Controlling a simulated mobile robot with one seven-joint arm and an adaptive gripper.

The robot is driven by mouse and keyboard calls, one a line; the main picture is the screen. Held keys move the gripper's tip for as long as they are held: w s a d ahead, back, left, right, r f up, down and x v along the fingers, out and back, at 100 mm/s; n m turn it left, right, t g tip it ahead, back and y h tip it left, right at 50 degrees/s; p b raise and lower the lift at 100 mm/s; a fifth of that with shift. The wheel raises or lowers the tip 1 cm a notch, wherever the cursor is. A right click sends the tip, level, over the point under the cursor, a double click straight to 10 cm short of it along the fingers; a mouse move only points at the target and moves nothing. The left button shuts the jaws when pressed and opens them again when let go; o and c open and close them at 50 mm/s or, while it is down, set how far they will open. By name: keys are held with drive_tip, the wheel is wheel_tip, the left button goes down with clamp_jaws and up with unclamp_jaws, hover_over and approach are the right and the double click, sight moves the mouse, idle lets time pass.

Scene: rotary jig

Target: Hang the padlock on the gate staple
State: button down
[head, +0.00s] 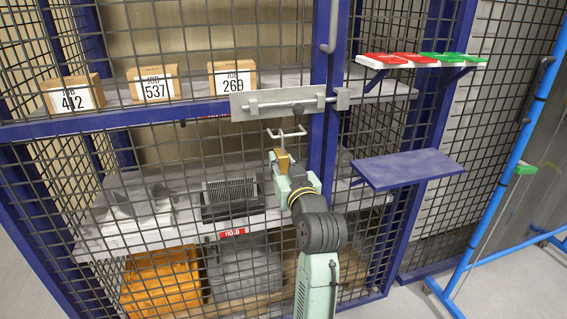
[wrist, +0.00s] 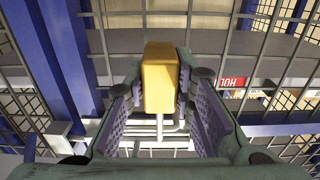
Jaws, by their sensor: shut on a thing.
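A brass padlock (head: 283,163) is between the jaws of my gripper (head: 286,168), in front of the mesh gate. Its yellow body (wrist: 160,80) fills the gap between the two finger pads in the wrist view, where my gripper (wrist: 160,95) is shut on it. A thin pale shackle rises from the body in the head view. It overlaps a pale wire bracket (head: 299,131) on the gate; I cannot tell whether they touch or are linked. A grey bolt plate (head: 270,104) is fixed above on the gate rail. Which part is the staple is unclear.
A blue post (head: 320,150) stands right of the padlock. A blue shelf (head: 410,168) and a shelf with red and green tags (head: 420,61) jut out at right. Boxes, bins and a red HOLD label (head: 232,232) are behind the mesh. A blue tube frame (head: 500,150) stands far right.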

drive_tip(key=shift+r, duration=0.1)
drive_tip(key=c, duration=1.3)
unclamp_jaws()
